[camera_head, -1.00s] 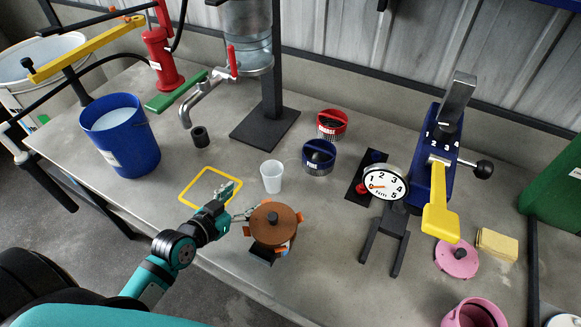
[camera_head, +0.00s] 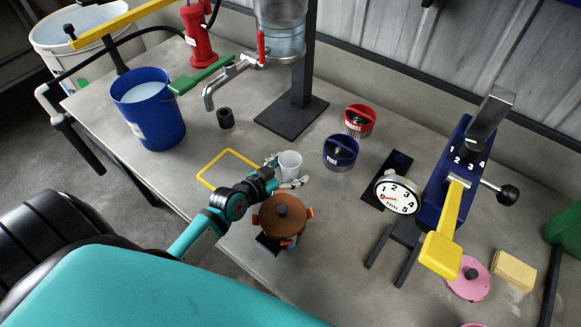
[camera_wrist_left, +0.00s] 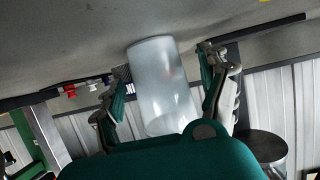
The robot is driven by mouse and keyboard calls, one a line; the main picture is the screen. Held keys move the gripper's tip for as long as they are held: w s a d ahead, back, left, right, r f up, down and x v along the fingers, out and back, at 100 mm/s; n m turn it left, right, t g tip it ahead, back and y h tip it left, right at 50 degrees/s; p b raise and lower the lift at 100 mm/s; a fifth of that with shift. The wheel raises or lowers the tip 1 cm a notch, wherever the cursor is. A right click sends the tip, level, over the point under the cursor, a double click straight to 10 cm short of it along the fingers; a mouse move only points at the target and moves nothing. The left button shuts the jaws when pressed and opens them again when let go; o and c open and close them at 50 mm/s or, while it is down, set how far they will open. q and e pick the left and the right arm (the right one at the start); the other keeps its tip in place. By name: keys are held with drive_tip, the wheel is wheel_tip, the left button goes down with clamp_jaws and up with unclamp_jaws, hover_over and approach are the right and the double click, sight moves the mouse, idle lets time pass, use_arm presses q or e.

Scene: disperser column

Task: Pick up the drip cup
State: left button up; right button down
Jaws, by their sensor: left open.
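The drip cup (camera_head: 290,164) is a small, whitish, translucent cup standing upright on the grey table, just behind the brown-lidded pot. My left gripper (camera_head: 283,173) is at the cup, with its fingers open on either side of it. In the left wrist view the cup (camera_wrist_left: 163,85) stands between the two open fingers of the left gripper (camera_wrist_left: 165,88), with a visible gap on the left side. Whether the right finger touches the cup cannot be told. My right gripper is not in view.
The brown-lidded pot (camera_head: 282,214) stands close in front of the left gripper. A yellow square outline (camera_head: 229,151) lies to the left. A blue lidded container (camera_head: 341,152) and a red one (camera_head: 359,121) stand to the right. The metal tap (camera_head: 221,83) is behind, above a dark cylinder (camera_head: 226,118).

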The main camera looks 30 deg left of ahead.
use_arm(q)
drive_tip(key=shift+w+d+f, duration=0.1)
drive_tip(key=shift+w+f, duration=0.1)
drive_tip(key=shift+w, duration=0.2)
drive_tip(key=shift+c, duration=0.3)
drive_tip(key=c, duration=1)
drive_tip(key=shift+c, duration=0.2)
